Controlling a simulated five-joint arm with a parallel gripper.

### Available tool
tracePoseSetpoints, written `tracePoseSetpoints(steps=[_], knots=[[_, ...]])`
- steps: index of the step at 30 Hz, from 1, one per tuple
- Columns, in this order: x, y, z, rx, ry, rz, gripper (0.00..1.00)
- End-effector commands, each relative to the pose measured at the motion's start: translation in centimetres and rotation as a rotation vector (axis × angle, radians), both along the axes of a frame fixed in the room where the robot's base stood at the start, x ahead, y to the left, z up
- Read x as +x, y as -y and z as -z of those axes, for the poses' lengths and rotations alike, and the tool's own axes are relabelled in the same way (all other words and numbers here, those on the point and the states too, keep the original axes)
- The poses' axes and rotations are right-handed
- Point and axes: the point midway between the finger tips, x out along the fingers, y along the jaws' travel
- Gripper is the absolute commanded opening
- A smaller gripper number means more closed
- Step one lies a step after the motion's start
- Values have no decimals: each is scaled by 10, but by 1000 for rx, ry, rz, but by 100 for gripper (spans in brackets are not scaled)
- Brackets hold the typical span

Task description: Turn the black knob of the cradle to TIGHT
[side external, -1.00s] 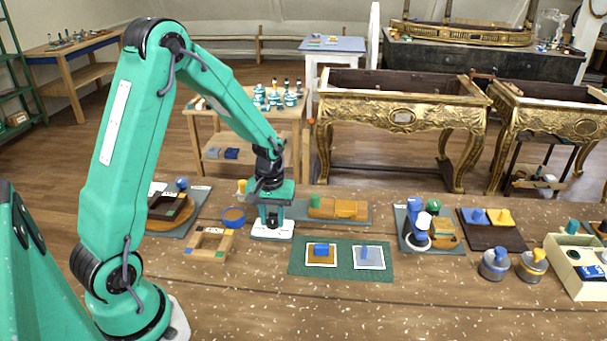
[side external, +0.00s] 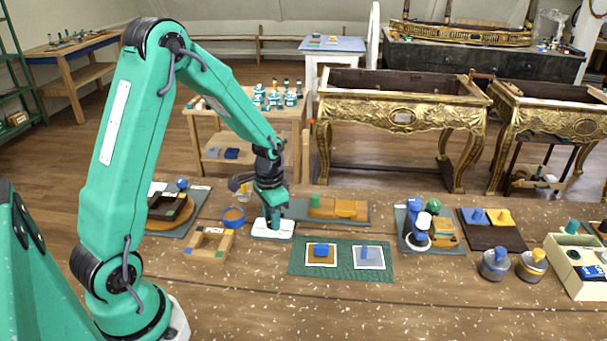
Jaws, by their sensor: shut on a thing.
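My gripper (side external: 273,229) points down at the middle-left of the bench, with its jaws shut on the black knob. The jaws cover the knob almost wholly. They stand over a small white plate (side external: 286,235), whose markings are too small to read. Behind and to the right, a grey board (side external: 298,210) carries an orange-brown wooden block (side external: 338,208), which looks like the cradle. I cannot tell which way the knob points.
A wooden frame (side external: 207,254) and a blue-rimmed round dish (side external: 233,217) stand close to the left of my gripper. A green mat (side external: 342,275) with two squares lies in front right. The bench's front is clear.

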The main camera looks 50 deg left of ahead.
Motion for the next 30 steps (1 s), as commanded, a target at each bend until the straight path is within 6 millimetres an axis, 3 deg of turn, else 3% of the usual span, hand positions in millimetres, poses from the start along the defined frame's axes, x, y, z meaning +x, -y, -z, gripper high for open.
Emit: tracePoseSetpoints(steps=[9,23,24,26,30], knots=[[0,0,-1,0,1,120,7],[0,0,-1,1,1,136,7],[0,0,-1,1,1,135,38],[0,0,-1,1,1,135,49],[0,0,-1,0,1,134,52]])
